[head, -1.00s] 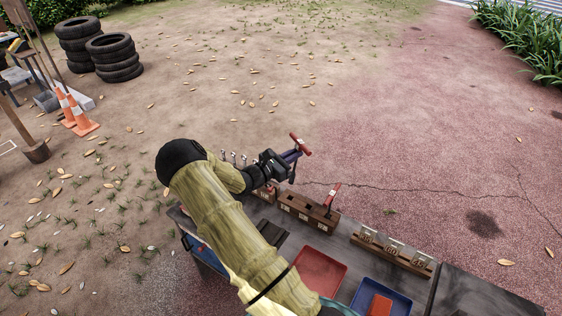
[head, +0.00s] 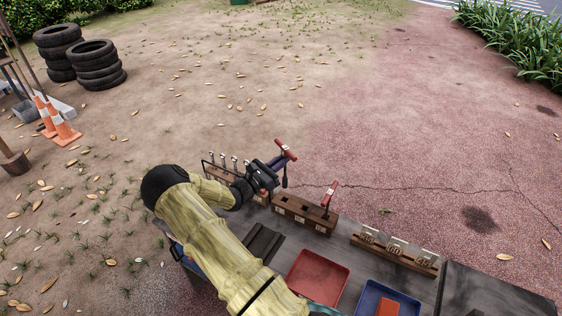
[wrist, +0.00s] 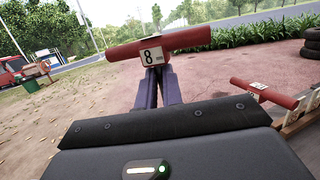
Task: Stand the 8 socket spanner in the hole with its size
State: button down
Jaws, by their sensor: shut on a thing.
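My gripper (head: 274,170) is shut on the 8 socket spanner (head: 286,149), a T-shaped tool with a red handle. In the wrist view the spanner's handle (wrist: 160,46) shows a white "8 mm" label, with the gripper's purple fingers just below it. In the head view the spanner hangs near upright beside the left end of a wooden block (head: 290,219) with dark square holes and white labels. The labels are too small to read. Another red-handled spanner (head: 331,190) stands in the block's right end; it also shows in the wrist view (wrist: 262,94).
A rack of several wrenches (head: 224,163) stands left of the block, partly behind my arm. A red tray (head: 318,277) and a blue tray (head: 365,302) lie in front. The right worktop is bare.

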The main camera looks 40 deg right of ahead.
jog(key=shift+f+b, duration=1.9)
jog(key=shift+f, duration=0.95)
jog(key=shift+f+b, duration=1.7)
jog(key=shift+f, duration=1.35)
dwell(0.3)
jog(key=c, duration=1.5)
grip_release()
jog(key=shift+a+f, duration=0.1)
jog(key=shift+a, duration=0.05)
jog(key=b+v, duration=0.2)
jog(key=v, duration=1.5)
jog(key=shift+a, duration=0.15)
